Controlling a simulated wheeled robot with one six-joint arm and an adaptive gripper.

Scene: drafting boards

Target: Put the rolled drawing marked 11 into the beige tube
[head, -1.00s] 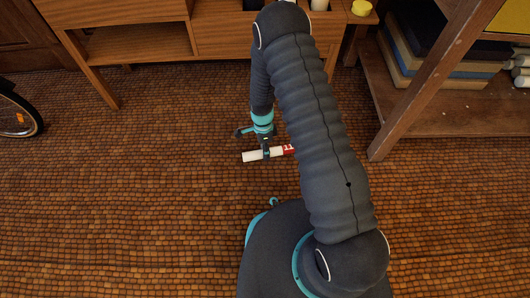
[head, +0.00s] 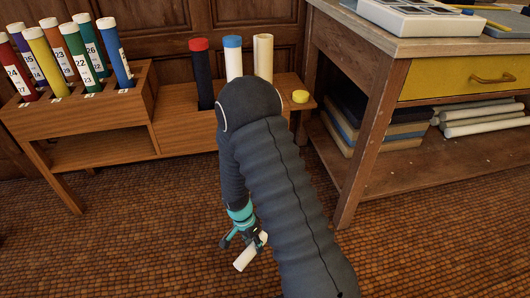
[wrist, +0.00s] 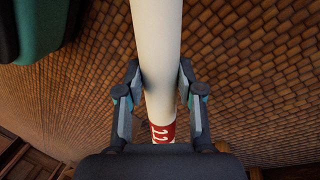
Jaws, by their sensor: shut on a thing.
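The rolled drawing (head: 244,259) is a white roll with a red band at one end. My gripper (head: 252,242) is shut on it and holds it tilted over the floor, low in the head view. In the wrist view the roll (wrist: 156,40) runs between both fingers of my gripper (wrist: 158,85); white marks on its red band (wrist: 160,132) are partly cut off by the gripper body. The beige tube (head: 263,55) stands upright and uncapped in the wooden rack, to the right of the others; my arm hides its lower part.
A black tube with a red cap (head: 201,75) and a white tube with a blue cap (head: 233,58) stand left of it. A yellow cap (head: 299,97) lies on the rack's right end. Several numbered coloured rolls fill the left holder (head: 130,105). A wooden desk (head: 385,85) stands close on the right.

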